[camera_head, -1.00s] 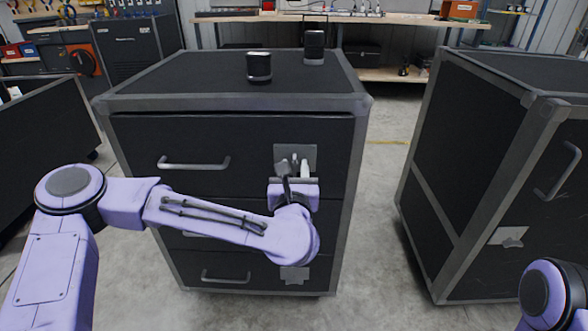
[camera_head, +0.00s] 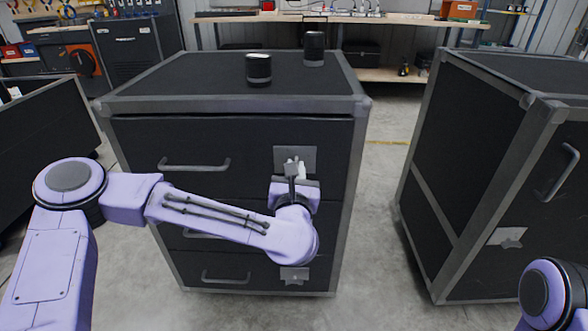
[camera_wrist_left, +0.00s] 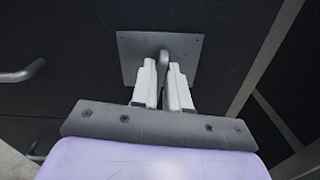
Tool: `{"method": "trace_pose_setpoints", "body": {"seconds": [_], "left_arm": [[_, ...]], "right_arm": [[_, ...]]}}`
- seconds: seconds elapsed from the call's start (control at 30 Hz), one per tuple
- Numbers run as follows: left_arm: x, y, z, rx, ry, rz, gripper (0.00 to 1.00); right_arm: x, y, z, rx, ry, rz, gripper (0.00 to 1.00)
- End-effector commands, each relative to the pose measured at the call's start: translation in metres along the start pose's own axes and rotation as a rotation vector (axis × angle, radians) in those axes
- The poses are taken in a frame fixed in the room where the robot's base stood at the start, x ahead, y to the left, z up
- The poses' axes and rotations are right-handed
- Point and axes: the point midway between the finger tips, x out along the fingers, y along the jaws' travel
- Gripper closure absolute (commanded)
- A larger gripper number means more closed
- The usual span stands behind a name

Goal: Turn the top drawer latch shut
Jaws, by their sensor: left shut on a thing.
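The top drawer (camera_head: 135,140) is the upper front panel of the black cabinet, with a grey handle (camera_head: 195,165) at its left. The latch plate (camera_head: 309,156) is a grey square at its right side; it also shows in the left wrist view (camera_wrist_left: 190,45). My left gripper (camera_head: 297,167) is at the plate. In the left wrist view its pale fingers (camera_wrist_left: 163,82) are shut on the grey latch lever (camera_wrist_left: 163,60), which stands up between them. My right gripper is not in view; only part of my right arm shows at the lower right.
Two dark cylindrical objects (camera_head: 259,68) (camera_head: 314,47) stand on the cabinet top (camera_head: 200,75). A second black cabinet (camera_head: 455,150) stands at the right, with open floor (camera_head: 380,200) between. Lower drawers with handles (camera_head: 226,278) and a latch plate (camera_head: 295,275) are below.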

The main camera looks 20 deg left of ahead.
Motion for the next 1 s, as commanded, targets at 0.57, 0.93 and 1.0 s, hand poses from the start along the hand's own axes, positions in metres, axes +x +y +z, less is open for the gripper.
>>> {"method": "trace_pose_setpoints", "body": {"seconds": [0.57, 0.93, 1.0], "left_arm": [[0.000, -0.003, 0.003, 0.534, -0.002, -0.001, 1.00], [0.000, -0.005, 0.001, 0.887, -0.001, -0.001, 1.00], [0.000, -0.005, 0.001, 0.953, -0.002, 0.000, 1.00]], "right_arm": [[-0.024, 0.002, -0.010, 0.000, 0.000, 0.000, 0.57], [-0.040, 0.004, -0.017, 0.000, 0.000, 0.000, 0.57], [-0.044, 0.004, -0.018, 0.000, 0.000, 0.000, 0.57]]}}
